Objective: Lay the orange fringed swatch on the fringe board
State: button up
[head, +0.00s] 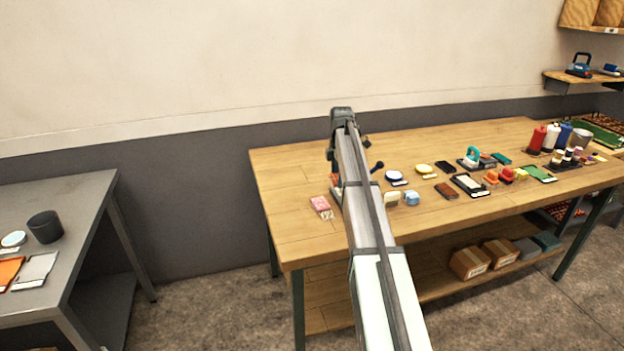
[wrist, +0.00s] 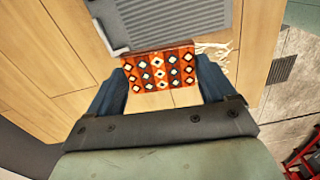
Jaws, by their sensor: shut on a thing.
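The orange fringed swatch (wrist: 158,73), patterned with dark red and navy bands and pale diamonds, is between the two blue fingers of my gripper (wrist: 160,84) in the wrist view. My gripper is shut on it. Pale fringe strands (wrist: 213,48) show at its right end. A grey ribbed board (wrist: 176,22) lies just beyond the swatch over the wooden surface; I cannot tell for sure that it is the fringe board. In the head view my gripper (head: 338,160) is over the left part of the wooden table, and my arm hides most of that spot.
The wooden table (head: 290,165) holds a pink block (head: 321,207), a blue-and-white item (head: 412,198), a yellow round item (head: 424,169) and bottles (head: 538,138) at the right. A grey table (head: 75,205) with a dark cup (head: 45,227) stands at the left. The table's back left is clear.

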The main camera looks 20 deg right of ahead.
jog(key=shift+n, duration=0.5)
jog(key=w+d, duration=0.1)
jog(key=d, duration=0.2)
jog(key=w+d, duration=0.1)
jog(key=shift+w+d+f, duration=0.1)
jog(key=shift+w+d, duration=0.25)
jog(key=shift+d, duration=0.05)
jog(key=shift+f, duration=0.1)
jog(key=shift+f, duration=2.75)
jog(key=shift+s+f, duration=0.1)
jog(key=shift+f, duration=0.4)
jog(key=o, duration=0.9)
jog(key=shift+a+f, duration=0.1)
jog(key=shift+c, duration=0.2)
